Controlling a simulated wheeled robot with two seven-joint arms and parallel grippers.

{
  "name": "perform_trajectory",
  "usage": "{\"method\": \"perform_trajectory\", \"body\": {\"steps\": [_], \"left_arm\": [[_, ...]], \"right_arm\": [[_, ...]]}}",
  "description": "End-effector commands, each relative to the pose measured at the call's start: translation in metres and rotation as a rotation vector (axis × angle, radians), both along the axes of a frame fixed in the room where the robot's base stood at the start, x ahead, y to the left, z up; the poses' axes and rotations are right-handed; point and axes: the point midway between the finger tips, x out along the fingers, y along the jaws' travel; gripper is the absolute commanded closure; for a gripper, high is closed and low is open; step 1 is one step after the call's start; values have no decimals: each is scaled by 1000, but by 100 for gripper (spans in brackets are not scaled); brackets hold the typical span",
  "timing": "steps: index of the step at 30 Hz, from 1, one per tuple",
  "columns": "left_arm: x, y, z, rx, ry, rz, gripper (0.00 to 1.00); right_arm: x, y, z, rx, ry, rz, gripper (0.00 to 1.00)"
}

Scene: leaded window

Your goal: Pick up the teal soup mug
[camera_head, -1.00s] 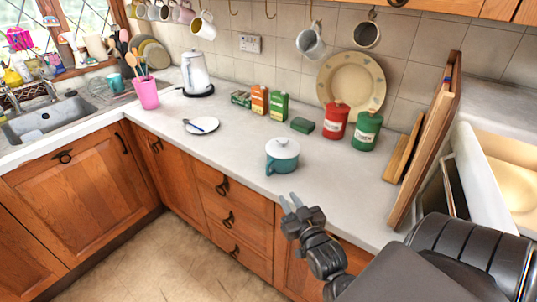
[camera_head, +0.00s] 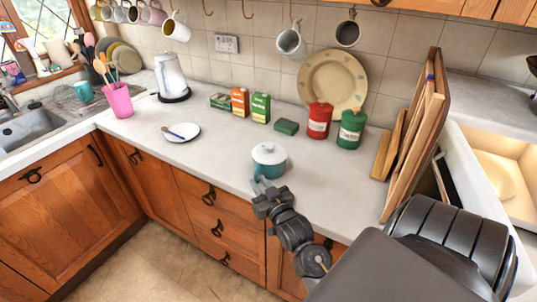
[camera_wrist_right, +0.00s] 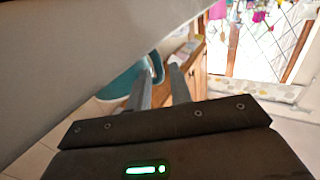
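The teal soup mug (camera_head: 269,166) with a white lid stands upright near the front edge of the counter in the head view. In the right wrist view its teal side (camera_wrist_right: 122,84) shows just beyond the fingers, with the handle (camera_wrist_right: 157,66) near the gap between the fingertips. My right gripper (camera_head: 262,184) is at the near side of the mug, close to the counter edge. Its two fingers are apart (camera_wrist_right: 158,75) in the wrist view. Whether a finger touches the mug I cannot tell. My left gripper is not in view.
Wooden boards (camera_head: 415,140) lean at the right. Counter around the mug is clear.

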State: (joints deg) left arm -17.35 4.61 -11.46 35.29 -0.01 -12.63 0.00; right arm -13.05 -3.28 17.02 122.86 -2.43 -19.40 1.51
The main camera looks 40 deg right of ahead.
Motion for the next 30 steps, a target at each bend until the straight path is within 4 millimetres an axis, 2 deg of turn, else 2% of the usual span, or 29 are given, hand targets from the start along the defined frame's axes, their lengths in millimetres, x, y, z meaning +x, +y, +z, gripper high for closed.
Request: {"method": "perform_trajectory", "body": {"steps": [4, 12, 21, 22, 27, 30], "left_arm": [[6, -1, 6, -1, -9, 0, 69], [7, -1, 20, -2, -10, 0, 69], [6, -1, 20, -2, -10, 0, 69], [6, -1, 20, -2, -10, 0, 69], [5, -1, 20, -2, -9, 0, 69], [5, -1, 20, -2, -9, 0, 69]], "right_arm": [[7, -3, 3, -1, -2, -1, 79], [43, -13, 1, 0, -1, -2, 79], [49, -15, -1, 0, 0, -2, 79], [49, -15, -1, 0, 0, -2, 80], [49, -14, -1, 0, 0, -2, 100], [49, -14, -1, 0, 0, -2, 100]]}}
